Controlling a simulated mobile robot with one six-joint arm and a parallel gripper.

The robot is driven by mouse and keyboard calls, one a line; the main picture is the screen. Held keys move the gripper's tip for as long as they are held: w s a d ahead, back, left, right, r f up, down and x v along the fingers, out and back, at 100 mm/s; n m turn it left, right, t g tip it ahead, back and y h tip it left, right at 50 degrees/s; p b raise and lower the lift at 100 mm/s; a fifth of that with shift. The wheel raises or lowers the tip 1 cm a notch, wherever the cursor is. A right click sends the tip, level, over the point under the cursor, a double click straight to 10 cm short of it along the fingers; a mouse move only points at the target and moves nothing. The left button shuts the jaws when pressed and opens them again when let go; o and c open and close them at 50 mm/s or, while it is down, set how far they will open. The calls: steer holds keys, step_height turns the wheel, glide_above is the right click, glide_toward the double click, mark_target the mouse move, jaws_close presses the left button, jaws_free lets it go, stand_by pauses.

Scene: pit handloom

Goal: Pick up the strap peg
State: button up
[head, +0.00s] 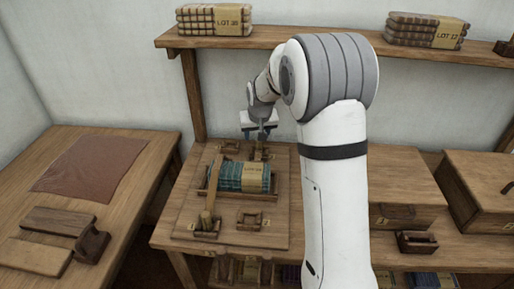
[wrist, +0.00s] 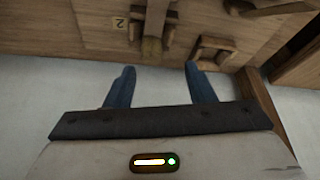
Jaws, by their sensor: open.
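A wooden peg (wrist: 154,22) sits in a small wooden holder beside a mark "2" in the wrist view. It seems to be the one at the back of the board (head: 262,150) in the head view, partly hidden by my gripper. Another upright wooden piece (head: 209,198) stands in a holder at the board's front left. I cannot tell for sure which is the strap peg. My gripper (head: 262,133) is open and empty near the board's back edge. Its two blue fingers (wrist: 160,86) show apart in the wrist view, below the peg in the picture, not touching it.
A teal cloth bundle (head: 240,177) lies in a cradle mid-board. Other small holders (head: 250,220) are on the board (head: 180,222). A shelf (head: 280,38) with lot bundles runs above, its post (head: 194,95) near the board. Wooden boxes (head: 400,190) stand right.

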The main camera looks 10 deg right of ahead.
mark_target(259, 149)
steer(key=x, duration=0.4)
steer(key=d+x, duration=0.1)
steer(key=x, duration=0.1)
steer(key=shift+s, duration=0.1)
steer(key=shift+c, duration=0.6)
steer(key=c, duration=0.9)
